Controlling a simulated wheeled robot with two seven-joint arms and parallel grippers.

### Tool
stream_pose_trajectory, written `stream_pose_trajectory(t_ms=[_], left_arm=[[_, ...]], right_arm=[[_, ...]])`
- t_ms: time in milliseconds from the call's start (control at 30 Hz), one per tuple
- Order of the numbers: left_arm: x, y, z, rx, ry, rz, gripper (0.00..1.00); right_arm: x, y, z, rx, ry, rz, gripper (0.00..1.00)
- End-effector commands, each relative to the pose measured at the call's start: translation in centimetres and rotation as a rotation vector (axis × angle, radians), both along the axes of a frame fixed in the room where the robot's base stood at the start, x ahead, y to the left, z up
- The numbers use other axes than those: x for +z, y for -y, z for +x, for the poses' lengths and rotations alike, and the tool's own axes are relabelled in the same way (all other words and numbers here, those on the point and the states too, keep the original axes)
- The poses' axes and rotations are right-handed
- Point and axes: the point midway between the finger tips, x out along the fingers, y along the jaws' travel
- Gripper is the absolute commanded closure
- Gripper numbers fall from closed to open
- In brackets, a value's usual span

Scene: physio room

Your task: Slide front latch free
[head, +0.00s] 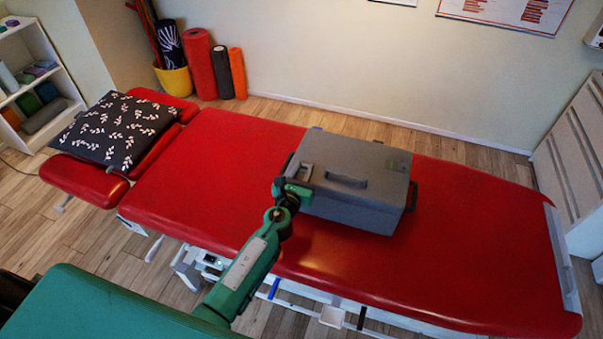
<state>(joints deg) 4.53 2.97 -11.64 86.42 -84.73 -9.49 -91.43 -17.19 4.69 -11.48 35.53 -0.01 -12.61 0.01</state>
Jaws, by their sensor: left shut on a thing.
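A grey hard case (352,205) with a closed lid lies on the red treatment table. A dark carry handle (345,179) lies on its lid, and a dark fitting (412,196) shows at its right end. My left gripper (292,190) is at the case's near left corner, against its side. It is shut on a small part there, which appears to be the front latch. The gripper hides the latch, so its position cannot be told. My right gripper is not in view.
The red treatment table (215,160) is clear around the case. A dark leaf-patterned pillow (113,128) lies at its head end. Rolled mats (200,64) and a yellow pot (175,80) stand by the wall. A white shelf (50,75) stands at the far left.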

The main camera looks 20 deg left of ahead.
Motion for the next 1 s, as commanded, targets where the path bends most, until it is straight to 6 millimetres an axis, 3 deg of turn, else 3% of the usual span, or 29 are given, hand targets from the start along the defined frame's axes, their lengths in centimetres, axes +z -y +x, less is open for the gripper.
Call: stream_pose_trajectory(t_ms=[67,100,200,567,767,1000], left_arm=[[0.0,0.0,0.0,0.0,0.0,0.0,1.0],[0.0,0.0,0.0,0.001,0.0,0.0,0.67],[0.0,0.0,0.0,0.001,0.0,0.0,0.53],[-0.1,0.0,-0.6,0.0,-0.001,0.001,0.53],[-0.1,-0.2,-3.4,0.0,-0.002,0.002,0.53],[-0.3,-0.3,-8.3,-0.001,-0.003,0.001,0.53]], right_arm=[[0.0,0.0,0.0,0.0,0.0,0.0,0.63],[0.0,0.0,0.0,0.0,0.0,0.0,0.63],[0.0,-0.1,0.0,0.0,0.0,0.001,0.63],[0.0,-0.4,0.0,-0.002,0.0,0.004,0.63],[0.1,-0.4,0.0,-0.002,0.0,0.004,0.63],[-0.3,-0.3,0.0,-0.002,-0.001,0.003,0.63]])
